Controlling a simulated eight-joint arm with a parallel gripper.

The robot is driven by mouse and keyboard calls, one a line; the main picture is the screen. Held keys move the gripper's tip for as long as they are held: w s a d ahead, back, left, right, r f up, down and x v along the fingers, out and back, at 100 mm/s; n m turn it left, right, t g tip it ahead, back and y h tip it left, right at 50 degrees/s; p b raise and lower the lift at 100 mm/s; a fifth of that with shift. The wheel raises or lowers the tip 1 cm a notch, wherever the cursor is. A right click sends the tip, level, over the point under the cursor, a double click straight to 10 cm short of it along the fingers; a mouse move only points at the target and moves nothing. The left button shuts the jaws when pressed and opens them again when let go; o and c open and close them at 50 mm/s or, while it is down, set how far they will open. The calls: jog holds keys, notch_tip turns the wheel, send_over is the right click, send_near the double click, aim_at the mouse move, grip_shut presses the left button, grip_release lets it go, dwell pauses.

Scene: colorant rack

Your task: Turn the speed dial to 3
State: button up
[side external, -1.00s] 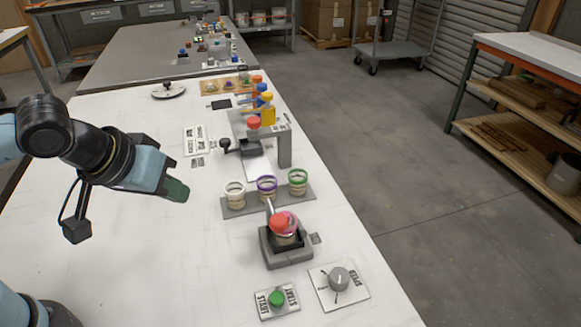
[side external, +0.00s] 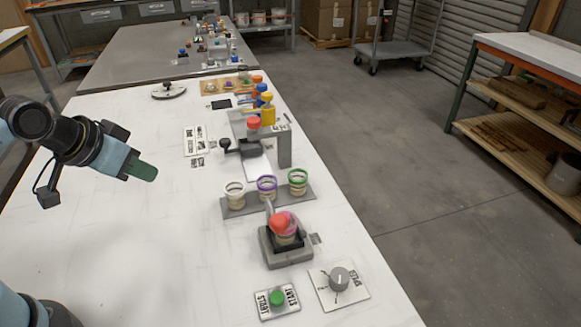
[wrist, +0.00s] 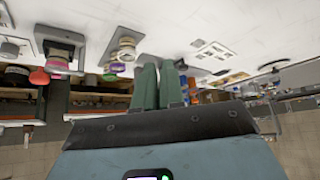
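The speed dial is a grey round knob (side external: 340,279) on a white plate (side external: 357,297) at the front right of the table in the side view. Short dark marks ring it and the plate reads SPEED; its numbers are too small to read. A light line on the knob points roughly toward the back of the table. My gripper (side external: 150,172) is above the left part of the table, far from the dial and touching nothing. Its green fingers (wrist: 157,85) lie together, shut and empty, in the wrist view.
A green START button (side external: 276,298) sits left of the dial. Several cups stand on a grey strip (side external: 225,208) farther back. The table's left part is clear.

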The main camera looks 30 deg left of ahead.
jog(key=shift+o, duration=1.3)
jog(key=shift+w+d+r, duration=0.15)
jog(key=shift+d+r, duration=0.05)
jog(key=shift+d, duration=0.05)
jog(key=o, duration=0.7)
jog(key=shift+n+g+h, duration=0.5)
jog(key=shift+n+g, duration=0.1)
jog(key=shift+g, duration=0.1)
jog(key=w+d+r, duration=0.1)
jog(key=w+d, duration=0.1)
jog(key=d, duration=0.1)
jog(key=w+d+r, duration=0.1)
jog(key=d, duration=0.1)
jog(key=shift+w+r, duration=0.15)
jog(key=shift+r, duration=0.15)
jog(key=shift+c, duration=0.2)
jog(key=n+g+y, duration=0.1)
jog(key=n+g, duration=0.5)
send_over(340, 274)
notch_tip(340, 274, down, 4)
notch_tip(340, 274, down, 12)
jog(key=shift+r, duration=0.1)
jog(key=shift+m, duration=0.3)
jog(key=c, duration=1)
